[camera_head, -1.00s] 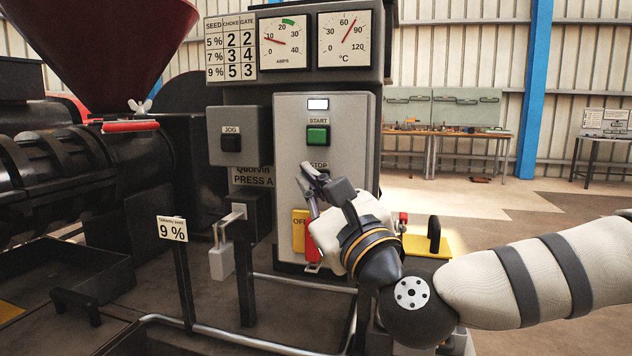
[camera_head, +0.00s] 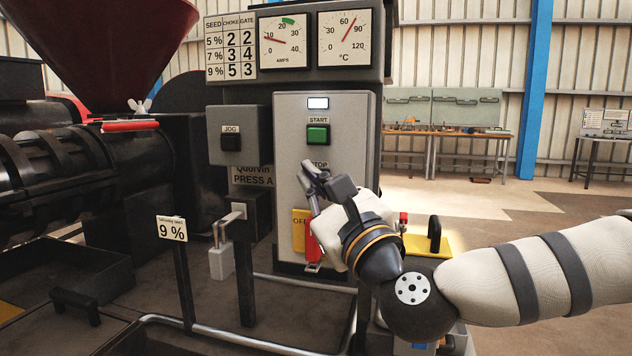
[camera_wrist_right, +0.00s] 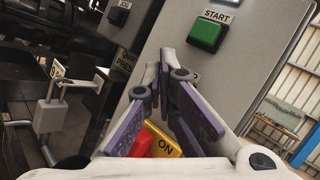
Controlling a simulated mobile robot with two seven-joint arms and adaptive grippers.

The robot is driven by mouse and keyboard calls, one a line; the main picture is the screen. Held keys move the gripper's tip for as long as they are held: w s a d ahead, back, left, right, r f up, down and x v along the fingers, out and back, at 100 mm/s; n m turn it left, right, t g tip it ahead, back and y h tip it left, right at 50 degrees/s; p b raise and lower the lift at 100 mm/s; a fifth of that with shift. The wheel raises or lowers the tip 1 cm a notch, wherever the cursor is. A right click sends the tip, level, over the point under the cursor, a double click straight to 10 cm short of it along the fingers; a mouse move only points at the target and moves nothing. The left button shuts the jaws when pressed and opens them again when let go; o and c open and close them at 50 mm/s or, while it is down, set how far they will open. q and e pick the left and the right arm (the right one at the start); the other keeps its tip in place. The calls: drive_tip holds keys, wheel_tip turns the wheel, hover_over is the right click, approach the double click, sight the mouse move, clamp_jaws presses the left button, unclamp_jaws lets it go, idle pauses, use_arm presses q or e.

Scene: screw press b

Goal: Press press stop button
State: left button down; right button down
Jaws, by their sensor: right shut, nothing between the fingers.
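The grey press control panel (camera_head: 287,128) carries a green START button (camera_head: 318,135) under a lit white lamp. A STOP label (camera_head: 319,165) sits lower on the panel; the stop button itself is hidden behind my gripper. My right gripper (camera_head: 308,172) is shut and empty, its fingertips at the panel face just below the STOP label. In the right wrist view the closed purple fingers (camera_wrist_right: 164,62) point at the panel below the green START button (camera_wrist_right: 206,34). I cannot tell whether the tips touch the button. My left gripper is not in view.
A JOG box (camera_head: 240,136) stands left of the panel. A yellow plate (camera_head: 299,230) and red handle are below my gripper. Two gauges (camera_head: 343,40) are above. A workbench (camera_head: 445,133) stands far behind, with open floor before it.

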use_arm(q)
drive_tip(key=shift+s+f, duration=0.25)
use_arm(e)
drive_tip(key=shift+w+d, duration=0.2)
drive_tip(key=shift+w, duration=0.4)
idle(0.3)
idle(0.3)
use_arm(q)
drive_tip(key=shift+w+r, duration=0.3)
use_arm(e)
drive_tip(key=shift+s+a+f, duration=0.1)
drive_tip(key=shift+s+a, duration=0.15)
drive_tip(key=shift+s, duration=0.6)
